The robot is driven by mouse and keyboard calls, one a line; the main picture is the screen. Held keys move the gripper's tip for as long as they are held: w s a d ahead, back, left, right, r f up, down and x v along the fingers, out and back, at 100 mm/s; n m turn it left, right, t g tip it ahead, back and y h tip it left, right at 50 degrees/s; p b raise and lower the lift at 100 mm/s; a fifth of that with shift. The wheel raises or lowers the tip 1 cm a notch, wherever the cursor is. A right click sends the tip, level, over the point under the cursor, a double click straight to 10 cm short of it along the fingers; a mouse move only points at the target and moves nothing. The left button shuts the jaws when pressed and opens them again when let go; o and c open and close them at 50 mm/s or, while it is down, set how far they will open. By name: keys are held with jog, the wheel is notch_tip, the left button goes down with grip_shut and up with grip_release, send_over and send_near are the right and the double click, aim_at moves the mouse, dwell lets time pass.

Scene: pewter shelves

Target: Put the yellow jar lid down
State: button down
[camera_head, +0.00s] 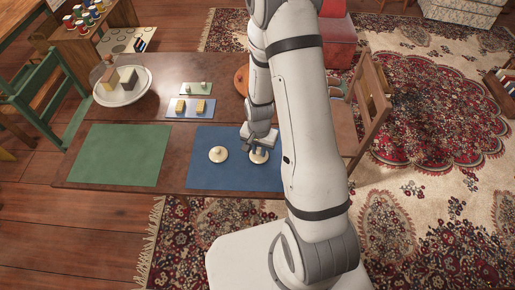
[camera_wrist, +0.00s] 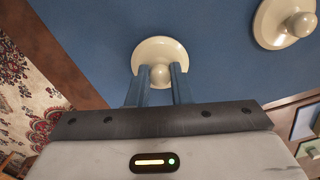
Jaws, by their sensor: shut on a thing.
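A pale yellow, cream-looking jar lid (camera_head: 259,157) with a round knob is at the right part of the blue mat (camera_head: 203,177). My gripper (camera_head: 259,149) points down over it, and its blue fingers are shut on the knob. The wrist view shows this lid (camera_wrist: 151,48) between and beyond the fingertips (camera_wrist: 161,74). I cannot tell whether it touches the mat or hangs just above it. A second, similar lid (camera_head: 218,154) lies on the mat to the left; it also shows in the wrist view (camera_wrist: 272,22).
A green mat (camera_head: 120,155) lies bare on the table's left. A wooden chair (camera_head: 366,115) stands at the right.

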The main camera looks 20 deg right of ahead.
jog(key=shift+f, duration=0.1)
jog(key=c, duration=1.8)
grip_release()
jog(key=shift+f, duration=0.1)
jog(key=o, duration=0.5)
notch_tip(320, 180, up, 12)
jog(key=r, duration=0.1)
notch_tip(320, 180, up, 11)
jog(key=n+t, duration=0.1)
jog(key=n, duration=0.2)
send_over(259, 150)
jog(key=s, duration=0.5)
jog(key=s+r+n+t, duration=0.1)
jog(key=s+r+n, duration=0.3)
jog(key=s+r, duration=0.3)
jog(key=shift+s+r+t+b, duration=0.3)
jog(key=shift+s+t, duration=0.1)
jog(key=shift+s, duration=0.7)
